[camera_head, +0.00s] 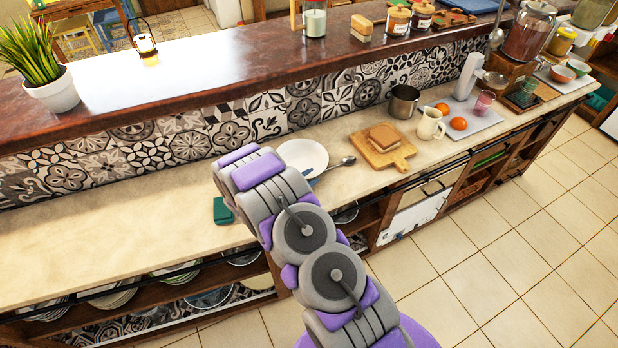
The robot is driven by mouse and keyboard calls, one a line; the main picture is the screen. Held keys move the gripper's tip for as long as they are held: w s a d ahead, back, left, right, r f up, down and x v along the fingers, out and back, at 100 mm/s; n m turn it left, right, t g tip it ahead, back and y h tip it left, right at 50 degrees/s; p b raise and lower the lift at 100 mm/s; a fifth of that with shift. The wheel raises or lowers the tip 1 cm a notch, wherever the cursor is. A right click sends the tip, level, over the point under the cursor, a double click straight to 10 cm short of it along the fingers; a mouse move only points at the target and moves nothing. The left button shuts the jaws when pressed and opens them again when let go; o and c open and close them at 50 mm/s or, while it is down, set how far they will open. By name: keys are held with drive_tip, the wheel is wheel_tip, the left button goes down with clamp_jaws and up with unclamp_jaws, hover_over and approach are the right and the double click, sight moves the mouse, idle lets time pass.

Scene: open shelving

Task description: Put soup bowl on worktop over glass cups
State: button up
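The worktop (130,225) is a long pale stone counter crossing the view. A white round dish (303,153) lies on it beside my arm; whether it is a plate or a shallow bowl is unclear. Two small bowls, one reddish (562,74) and one greenish (579,67), sit at the far right end. A pink glass cup (484,104) stands on a grey tray. I cannot tell which dish is the soup bowl. My arm reaches over the worktop's front edge, and its own links hide my gripper, so its fingers do not show.
Open shelves below hold plates (110,295) and glass bowls (210,298). A cutting board with bread (383,148), a cream pitcher (430,124) and a metal pot (404,101) stand right of the dish. A green box (223,211) is near my arm. The worktop's left is clear.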

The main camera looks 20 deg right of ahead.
drive_tip(key=shift+o, duration=1.4)
drive_tip(key=shift+a+r, duration=0.1)
drive_tip(key=shift+a, duration=0.6)
drive_tip(key=shift+d, duration=0.1)
